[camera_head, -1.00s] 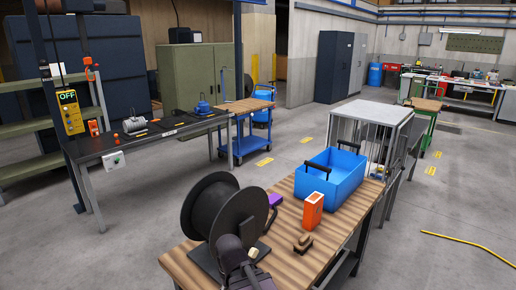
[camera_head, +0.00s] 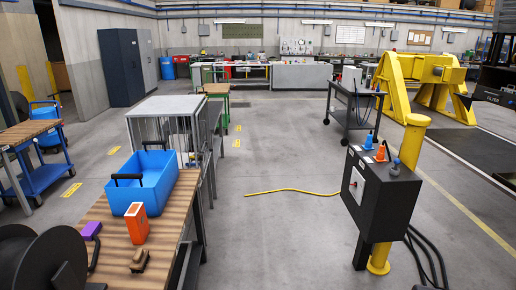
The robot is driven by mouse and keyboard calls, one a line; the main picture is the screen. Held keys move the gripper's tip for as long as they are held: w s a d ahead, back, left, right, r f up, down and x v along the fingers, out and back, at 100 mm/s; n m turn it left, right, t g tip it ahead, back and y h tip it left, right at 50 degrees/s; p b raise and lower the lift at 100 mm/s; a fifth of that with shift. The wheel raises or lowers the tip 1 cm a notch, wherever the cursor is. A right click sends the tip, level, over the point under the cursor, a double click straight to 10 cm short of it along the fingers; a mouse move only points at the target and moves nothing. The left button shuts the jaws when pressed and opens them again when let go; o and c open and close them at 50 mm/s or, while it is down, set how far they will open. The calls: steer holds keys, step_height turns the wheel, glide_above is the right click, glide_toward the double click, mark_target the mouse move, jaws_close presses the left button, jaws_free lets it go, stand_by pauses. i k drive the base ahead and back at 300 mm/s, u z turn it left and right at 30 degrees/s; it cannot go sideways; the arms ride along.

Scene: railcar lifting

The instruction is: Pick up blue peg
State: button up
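A small blue peg (camera_head: 369,141) stands upright on top of a black control box (camera_head: 378,195) at the right. An orange peg (camera_head: 381,153) stands just in front of it on the same box, and a grey-blue knob or peg (camera_head: 395,167) sits nearer still. The blue peg is small in view, and its base is hard to make out. My gripper is not clearly in view, so its state does not show.
A yellow post (camera_head: 411,140) rises beside the box, with black cables at its foot. A wooden table (camera_head: 112,225) at left holds a blue crate (camera_head: 156,192), an orange box (camera_head: 137,223) and a black reel (camera_head: 40,262). Floor between is open, crossed by a yellow hose (camera_head: 290,190).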

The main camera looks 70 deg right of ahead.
mark_target(397, 161)
steer(key=z, duration=0.25)
steer(key=k, duration=0.15)
steer(key=z, duration=3)
steer(key=i, duration=0.95)
steer(key=z, duration=0.15)
